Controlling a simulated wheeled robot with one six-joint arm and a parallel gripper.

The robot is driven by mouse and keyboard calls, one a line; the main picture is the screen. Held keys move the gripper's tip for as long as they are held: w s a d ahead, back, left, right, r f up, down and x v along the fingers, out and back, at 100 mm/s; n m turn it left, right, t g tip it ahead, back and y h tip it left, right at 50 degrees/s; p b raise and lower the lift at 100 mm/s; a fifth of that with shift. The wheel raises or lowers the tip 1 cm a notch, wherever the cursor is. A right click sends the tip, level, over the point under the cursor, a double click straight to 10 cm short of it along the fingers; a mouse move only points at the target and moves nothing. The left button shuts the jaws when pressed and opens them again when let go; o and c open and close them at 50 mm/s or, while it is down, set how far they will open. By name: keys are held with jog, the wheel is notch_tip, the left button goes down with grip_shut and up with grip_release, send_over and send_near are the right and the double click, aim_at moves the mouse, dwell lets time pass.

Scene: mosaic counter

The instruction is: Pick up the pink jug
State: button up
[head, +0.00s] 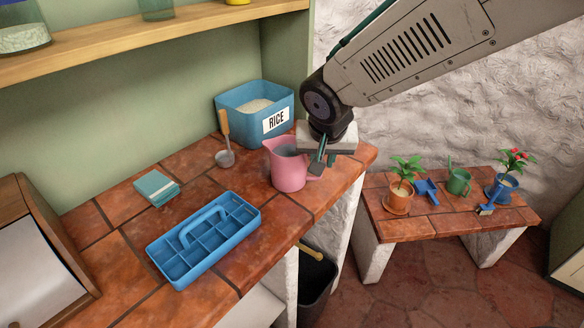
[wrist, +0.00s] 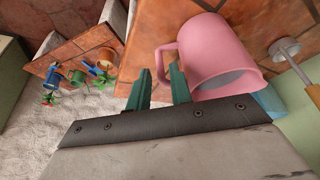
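The pink jug (head: 285,165) stands upright on the tiled counter, near its right end. In the wrist view the jug (wrist: 212,48) fills the upper right, with its handle (wrist: 160,62) turned toward my fingers. My gripper (head: 319,163) is at the jug's handle side, and the gripper partly hides the handle in the head view. In the wrist view my two green fingers (wrist: 161,82) stand apart, with the handle seen at or just beyond the gap between them. A gap shows between the left finger and the handle, so the gripper is open.
A blue rice bin (head: 233,101) stands behind the jug, with a ladle (head: 226,150) beside it. Right of the counter is a low bench (head: 440,224) with plants.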

aim_at(320, 180)
jog(key=x, duration=0.4)
jog(key=shift+w+f, duration=0.15)
jog(key=shift+f, duration=0.2)
grip_shut()
jog(key=shift+r, duration=0.1)
dwell(1.0)
